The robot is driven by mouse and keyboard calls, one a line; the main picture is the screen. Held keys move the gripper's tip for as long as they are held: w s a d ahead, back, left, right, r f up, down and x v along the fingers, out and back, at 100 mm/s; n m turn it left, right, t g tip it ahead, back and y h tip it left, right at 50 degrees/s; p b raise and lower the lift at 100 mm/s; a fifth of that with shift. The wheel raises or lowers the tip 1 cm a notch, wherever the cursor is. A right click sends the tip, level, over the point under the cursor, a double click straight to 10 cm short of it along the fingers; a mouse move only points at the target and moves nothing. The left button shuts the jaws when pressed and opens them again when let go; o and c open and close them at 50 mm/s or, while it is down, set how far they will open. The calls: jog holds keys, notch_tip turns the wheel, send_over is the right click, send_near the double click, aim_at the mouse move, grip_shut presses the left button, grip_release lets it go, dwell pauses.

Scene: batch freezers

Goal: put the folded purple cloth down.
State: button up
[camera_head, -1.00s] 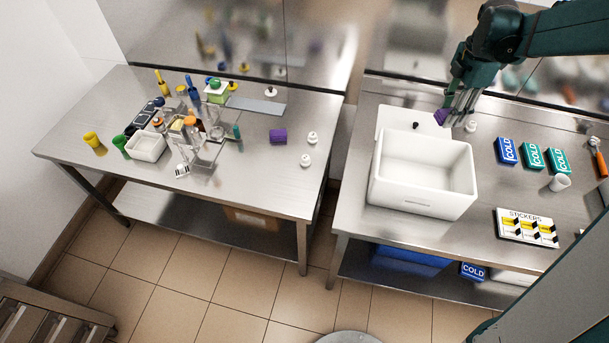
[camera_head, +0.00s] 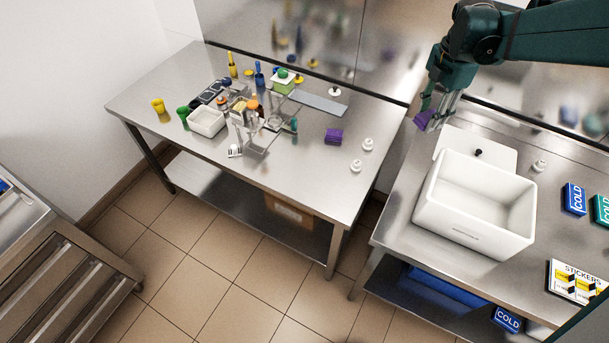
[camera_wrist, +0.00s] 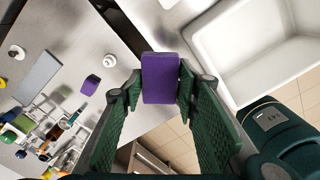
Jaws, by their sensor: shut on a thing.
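My gripper (camera_head: 437,117) is shut on a folded purple cloth (camera_head: 424,119), held in the air at the left end of the right-hand table, by the white box. In the wrist view the held cloth (camera_wrist: 160,78) sits between the two fingertips. Another folded purple cloth (camera_head: 334,136) lies on the left-hand table (camera_head: 300,180), near its right end. It also shows in the wrist view (camera_wrist: 91,85).
An open white box (camera_head: 470,222) stands on the right-hand table with its lid behind it. White bottles (camera_head: 367,145) (camera_head: 356,166) stand right of the lying cloth. Several bottles, cups and a clear stand crowd the left-hand table's middle. Its front right is bare.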

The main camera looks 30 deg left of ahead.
jog(key=s+a+n+b, duration=0.1)
jog(key=s+a+n, duration=0.15)
jog(key=a, duration=0.65)
jog(key=s+a+n, duration=0.2)
jog(key=s+a, duration=0.2)
jog(key=a, duration=0.5)
jog(key=n, duration=0.3)
send_over(303, 174)
notch_tip(303, 174, down, 17)
jog(key=shift+r+b, duration=0.15)
jog(key=shift+b, duration=0.3)
jog(key=shift+f+b, duration=0.4)
jog(key=shift+f, duration=2.75)
jog(key=shift+f, duration=1.85)
jog(key=shift+f+b, duration=0.2)
jog(key=shift+b, duration=0.2)
